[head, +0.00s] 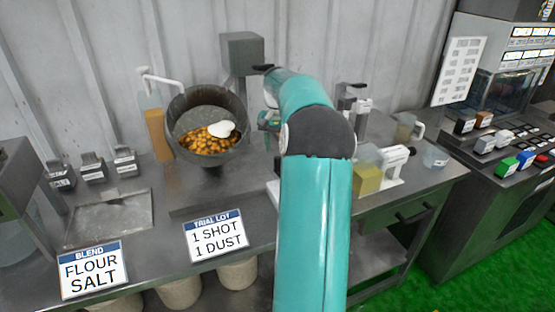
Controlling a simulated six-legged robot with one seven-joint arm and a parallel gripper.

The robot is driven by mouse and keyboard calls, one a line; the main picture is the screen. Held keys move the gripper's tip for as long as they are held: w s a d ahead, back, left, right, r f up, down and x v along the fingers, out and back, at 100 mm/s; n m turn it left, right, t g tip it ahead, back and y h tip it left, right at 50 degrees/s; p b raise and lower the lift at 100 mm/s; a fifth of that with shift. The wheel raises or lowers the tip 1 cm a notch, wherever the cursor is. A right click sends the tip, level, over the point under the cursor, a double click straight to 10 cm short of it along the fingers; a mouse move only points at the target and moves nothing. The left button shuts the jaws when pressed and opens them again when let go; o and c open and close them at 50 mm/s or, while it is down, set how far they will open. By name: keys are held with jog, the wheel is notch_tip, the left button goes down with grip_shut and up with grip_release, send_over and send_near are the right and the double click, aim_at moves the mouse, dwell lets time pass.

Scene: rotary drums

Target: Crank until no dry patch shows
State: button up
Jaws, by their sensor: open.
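A dark round drum (178,108) is tilted with its mouth toward me, on the bench left of my arm. Orange-brown pieces (205,143) lie in its lower part. A white patch (221,129) sits on them at the right. A grey block (242,50) on a post stands behind the drum, with a small dark handle-like piece (263,68) at its right. My gripper (267,119) is beside the drum's right rim, small and partly hidden by my teal arm. It looks open, with nothing seen in it. I cannot tell whether it touches anything.
A sign (217,236) reads "TRIAL LOT 1 SHOT 1 DUST"; another (93,268) reads "BLEND FLOUR SALT". A white spout (160,80) stands left of the drum. Labelled scoops (93,166) stand farther left. Jugs and a white device (392,163) crowd the right.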

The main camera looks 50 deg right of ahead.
jog(key=shift+f, duration=2.75)
jog(key=shift+c, duration=0.3)
grip_shut()
